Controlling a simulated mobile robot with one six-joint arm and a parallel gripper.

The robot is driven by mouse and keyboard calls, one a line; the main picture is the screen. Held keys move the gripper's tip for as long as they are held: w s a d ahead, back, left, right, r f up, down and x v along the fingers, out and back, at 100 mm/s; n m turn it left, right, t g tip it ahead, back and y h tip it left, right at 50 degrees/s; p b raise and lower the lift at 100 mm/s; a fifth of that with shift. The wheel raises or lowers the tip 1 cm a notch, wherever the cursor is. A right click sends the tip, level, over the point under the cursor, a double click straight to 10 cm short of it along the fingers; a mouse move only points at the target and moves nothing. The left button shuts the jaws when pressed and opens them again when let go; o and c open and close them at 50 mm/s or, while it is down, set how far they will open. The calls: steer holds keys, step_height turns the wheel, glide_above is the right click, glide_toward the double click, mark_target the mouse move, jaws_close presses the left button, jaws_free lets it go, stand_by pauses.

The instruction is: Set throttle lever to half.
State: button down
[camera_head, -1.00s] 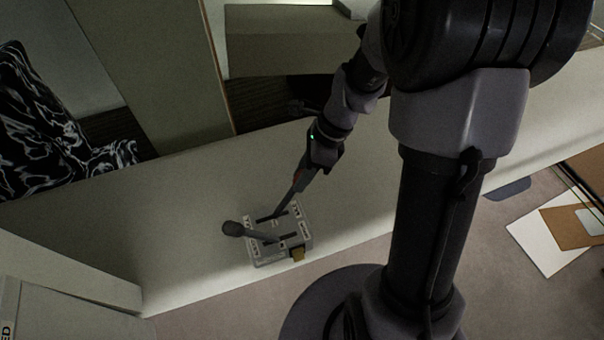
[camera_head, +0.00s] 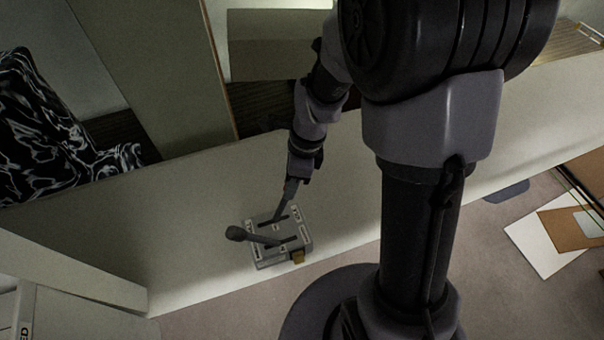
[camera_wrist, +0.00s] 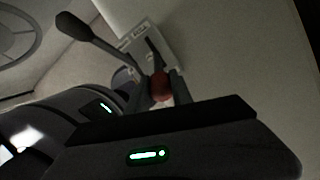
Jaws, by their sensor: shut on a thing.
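The throttle box (camera_head: 262,261) is a grey unit with two slots and small labels, sitting on the pale counter. One lever with a dark round knob (camera_head: 234,233) leans to the left. A second lever with a red knob (camera_wrist: 161,87) stands in the far slot and leans up toward my arm. My gripper (camera_head: 292,186) is shut on the red-knobbed lever, above the box. In the wrist view, the red knob sits between my fingers (camera_wrist: 160,92). The dark-knobbed lever (camera_wrist: 75,28) is beside my fingers there, apart from them. My gripper hides the red knob in the head view.
The pale counter (camera_head: 180,225) is clear around the box. A patterned black-and-white seat (camera_head: 50,140) stands at the left.

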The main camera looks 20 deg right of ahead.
steer(key=shift+h, duration=0.4)
steer(key=a, duration=0.4)
steer(key=a+r, duration=0.1)
steer(key=a, duration=0.1)
steer(key=shift+p, duration=0.4)
steer(key=c, duration=1.1)
jaws_free()
steer(key=shift+c, duration=0.2)
steer(key=d+r+p, duration=0.3)
steer(key=r+p, duration=0.3)
steer(key=r, duration=1.1)
steer(key=shift+s, duration=0.1)
